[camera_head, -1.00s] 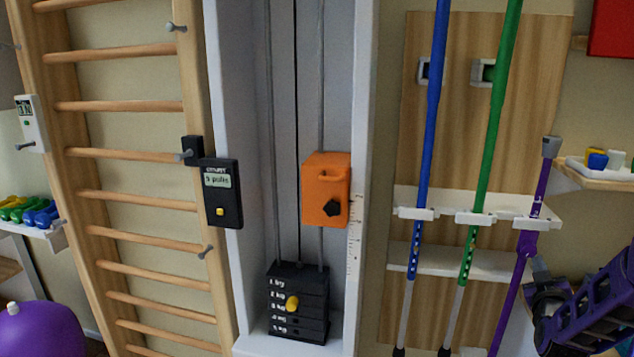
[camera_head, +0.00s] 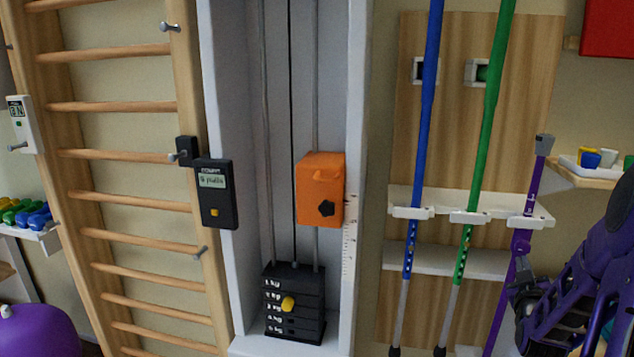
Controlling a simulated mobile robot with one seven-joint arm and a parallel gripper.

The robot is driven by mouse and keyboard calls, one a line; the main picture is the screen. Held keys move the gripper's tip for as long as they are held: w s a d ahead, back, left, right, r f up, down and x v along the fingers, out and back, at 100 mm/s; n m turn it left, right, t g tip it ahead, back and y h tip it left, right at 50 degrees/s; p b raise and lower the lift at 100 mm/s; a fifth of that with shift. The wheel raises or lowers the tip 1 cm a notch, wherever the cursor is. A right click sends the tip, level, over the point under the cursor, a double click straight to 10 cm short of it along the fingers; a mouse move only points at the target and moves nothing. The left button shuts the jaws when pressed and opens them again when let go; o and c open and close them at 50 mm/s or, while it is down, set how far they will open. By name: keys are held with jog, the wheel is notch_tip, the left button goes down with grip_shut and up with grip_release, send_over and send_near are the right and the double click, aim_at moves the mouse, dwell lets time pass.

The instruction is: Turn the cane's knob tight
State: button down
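The purple cane (camera_head: 534,186) with a grey top stands a little tilted at the right, against the white rack. A wider purple collar (camera_head: 520,243) sits on its shaft just below the rack; I cannot make out how the knob there is set. My gripper (camera_head: 520,297), dark and at the end of my purple arm, is beside or in front of the cane's lower shaft, below the collar. Whether it touches the cane is unclear. Its fingers are small and partly hidden, so I cannot tell whether they are open or shut.
A blue pole (camera_head: 425,125) and a green pole (camera_head: 492,100) stand left of the cane in the white rack (camera_head: 455,203). A small shelf (camera_head: 582,178) with cups is to its right. The weight tower with an orange box (camera_head: 320,185) is further left.

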jog(key=shift+w+a, duration=0.1)
jog(key=v, duration=0.6)
jog(key=shift+f, duration=0.35)
